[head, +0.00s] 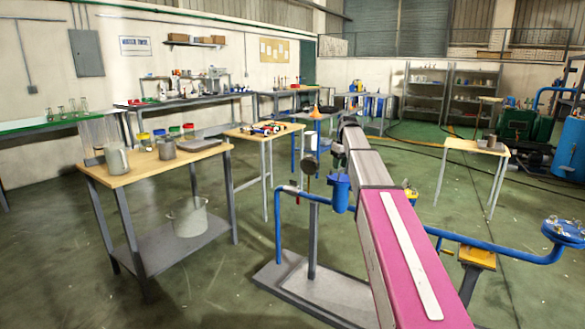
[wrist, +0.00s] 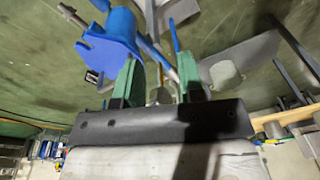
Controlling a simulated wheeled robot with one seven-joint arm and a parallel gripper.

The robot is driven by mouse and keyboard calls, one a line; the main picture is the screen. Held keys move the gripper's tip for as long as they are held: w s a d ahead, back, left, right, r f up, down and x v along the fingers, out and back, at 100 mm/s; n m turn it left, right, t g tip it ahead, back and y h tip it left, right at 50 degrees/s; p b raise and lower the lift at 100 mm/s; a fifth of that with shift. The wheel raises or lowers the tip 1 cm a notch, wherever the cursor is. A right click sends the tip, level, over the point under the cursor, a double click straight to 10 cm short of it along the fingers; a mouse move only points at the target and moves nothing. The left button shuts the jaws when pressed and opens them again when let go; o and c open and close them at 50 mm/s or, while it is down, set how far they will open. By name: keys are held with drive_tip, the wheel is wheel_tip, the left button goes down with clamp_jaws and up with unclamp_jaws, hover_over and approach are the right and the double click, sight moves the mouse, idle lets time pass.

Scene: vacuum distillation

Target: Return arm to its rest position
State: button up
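My arm, pink and grey, reaches forward from the lower right in the head view. A blue flanged part (wrist: 112,42) of the rig shows beyond the left finger. I cannot tell how far it is from the finger, or whether they touch.
The rig stands on a grey base plate (head: 315,292) with a blue cup (head: 340,192) and a flange (head: 563,231) at right. A wooden table (head: 150,163) with beakers is left, a small table (head: 262,136) behind it. Green floor is clear at the lower left.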

drive_tip(key=s+a+f+m, duration=0.1)
drive_tip(key=s+f+m, duration=0.2)
drive_tip(key=s+f, duration=1.3)
drive_tip(key=s+f+m+h, duration=0.1)
drive_tip(key=s+f+m, duration=0.2)
drive_tip(key=s+f, duration=1.3)
drive_tip(key=s, duration=0.6)
drive_tip(key=shift+a+f+m+g, duration=0.3)
drive_tip(key=shift+a+g, duration=0.1)
